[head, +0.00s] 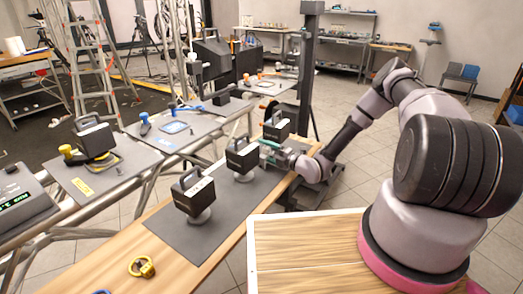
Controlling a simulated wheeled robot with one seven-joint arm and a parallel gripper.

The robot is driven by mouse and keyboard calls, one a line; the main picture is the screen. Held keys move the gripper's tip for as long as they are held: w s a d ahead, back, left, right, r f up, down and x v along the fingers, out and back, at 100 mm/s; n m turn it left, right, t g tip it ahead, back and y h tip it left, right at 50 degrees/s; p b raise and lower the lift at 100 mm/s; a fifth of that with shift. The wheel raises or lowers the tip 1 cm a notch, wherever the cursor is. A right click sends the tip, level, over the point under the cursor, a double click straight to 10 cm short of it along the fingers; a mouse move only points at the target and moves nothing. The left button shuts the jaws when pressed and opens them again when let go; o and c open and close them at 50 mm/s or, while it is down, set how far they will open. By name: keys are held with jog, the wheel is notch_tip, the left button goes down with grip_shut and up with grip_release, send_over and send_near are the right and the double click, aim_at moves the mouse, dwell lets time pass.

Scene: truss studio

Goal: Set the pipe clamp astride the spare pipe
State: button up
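My gripper (268,149), with teal-green parts, is at the far end of my arm, low over the right side of the dark mat. It is close to a black box-shaped unit with a top handle (242,157) and a similar unit (276,127) behind it. The fingers are too small to tell whether they are open or hold anything. A yellow ring-shaped piece (142,267) lies on the wooden bench at the front left, far from my gripper; it may be a clamp. I cannot single out the pipe clamp or the spare pipe for certain.
Another black handled unit (193,190) stands on a round base on the dark mat (207,235). Silver truss tubes (150,187) run left of the wooden bench (170,240). Grey panels with tools lie beyond. A ladder (90,60) stands at the back left.

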jog(key=v, duration=1)
jog(key=shift+d, duration=0.15)
jog(key=w+d+r+m+g+h, duration=0.3)
jog(key=w+d+r+m+h, duration=0.45)
jog(key=r, duration=0.45)
jog(key=s+d+r+m+h, duration=0.2)
jog(key=d+r+m+h, duration=0.15)
jog(key=r, duration=0.55)
jog(key=s+d+r+m+h, duration=0.2)
jog(key=s+d+r+m, duration=0.15)
jog(key=r, duration=0.65)
jog(key=s+r+m+h, duration=0.1)
jog(key=s+r+m, duration=0.9)
jog(key=s+r, duration=0.15)
jog(key=s+a+r+m+y, duration=0.1)
jog(key=s+a+m, duration=0.1)
jog(key=s, duration=0.4)
jog(key=s+a+r+m+g, duration=0.1)
jog(key=s+r+m, duration=0.1)
jog(key=s, duration=0.4)
jog(key=s+a+r+m+y, duration=0.1)
jog(key=s+a+r+m, duration=0.1)
jog(key=s, duration=0.3)
jog(key=shift+s+a+m+g+y, duration=0.3)
jog(key=shift+s+m+g, duration=0.1)
jog(key=shift+m, duration=0.35)
jog(key=shift+r, duration=0.1)
